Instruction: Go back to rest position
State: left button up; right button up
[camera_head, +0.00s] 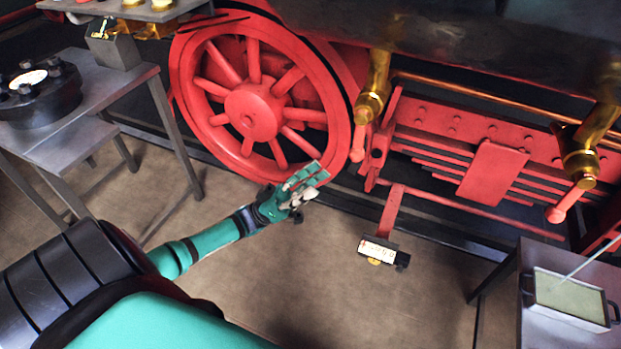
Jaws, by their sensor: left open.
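My left gripper (306,184) is on the end of the green arm that comes in from the left. It is open, with no object seen between its fingers. In the picture it lies just below the rim of the large red spoked wheel (253,112); I cannot tell if it is close to the wheel in depth. My right gripper is not in view.
A grey metal table (122,88) with a dark round part (40,93) stands at the left. A small table at the lower right holds a tray of greenish liquid (570,297). Brass valves (373,90) hang along the red frame.

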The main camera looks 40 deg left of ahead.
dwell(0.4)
pick_arm(q)
jog(key=w+a+f+n+t+y+p, duration=0.1)
jog(key=w+f+n+t+y, duration=0.3)
jog(key=f+y, duration=0.6)
jog(key=a+f+n+t+y, duration=0.1)
jog(key=f+n+y, duration=0.55)
jog(key=f, duration=0.65)
jog(key=s+f+g+y+p, duration=0.1)
jog(key=s+f+g+y, duration=0.3)
jog(key=f, duration=0.8)
jog(key=s+d+f+g+y, duration=0.25)
jog(key=s+f+g, duration=0.35)
jog(key=s+f, duration=0.8)
jog(key=s+d+f+m+g, duration=0.1)
jog(key=s+d+f+g, duration=0.1)
jog(key=s, duration=0.8)
jog(key=s+d+f+m+g+p, duration=0.1)
jog(key=s+d+f+g, duration=0.2)
jog(key=s, duration=0.7)
notch_tip(320, 180, down, 2)
jog(key=g, duration=0.2)
jog(key=shift+s+d+m+g+y, duration=0.3)
jog(key=shift+s+m, duration=0.05)
jog(key=shift+f, duration=0.1)
